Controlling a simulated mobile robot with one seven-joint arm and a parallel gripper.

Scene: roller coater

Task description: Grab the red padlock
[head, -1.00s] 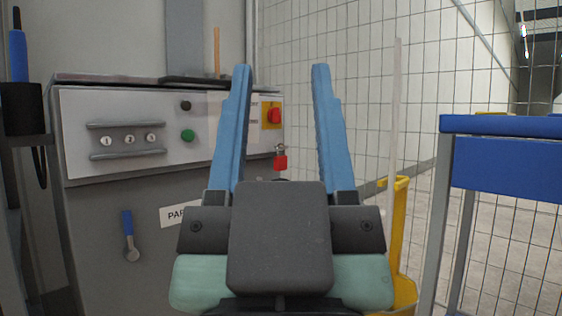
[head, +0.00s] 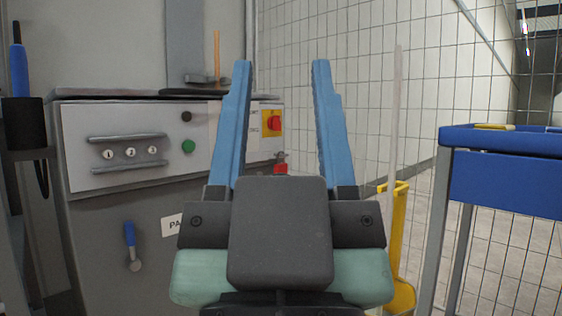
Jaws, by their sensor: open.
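The red padlock (head: 281,169) is small and hangs at the right end of the grey machine's front, below the red rotary switch. In the head view it shows between the two blue fingers of my gripper (head: 281,66), just above the dark gripper body, which hides what is below it. A small grey metal part shows at its top. My gripper is open and empty, its fingers wide apart and pointing away from me. I cannot tell how far beyond the fingers the padlock is.
The grey machine (head: 90,240) carries a red switch on a yellow plate (head: 271,123), a green button (head: 188,147) and a blue-handled lever (head: 130,243). A wire mesh fence (head: 370,75) stands behind. A blue cart (head: 505,183) and a yellow bucket (head: 399,297) are at right.

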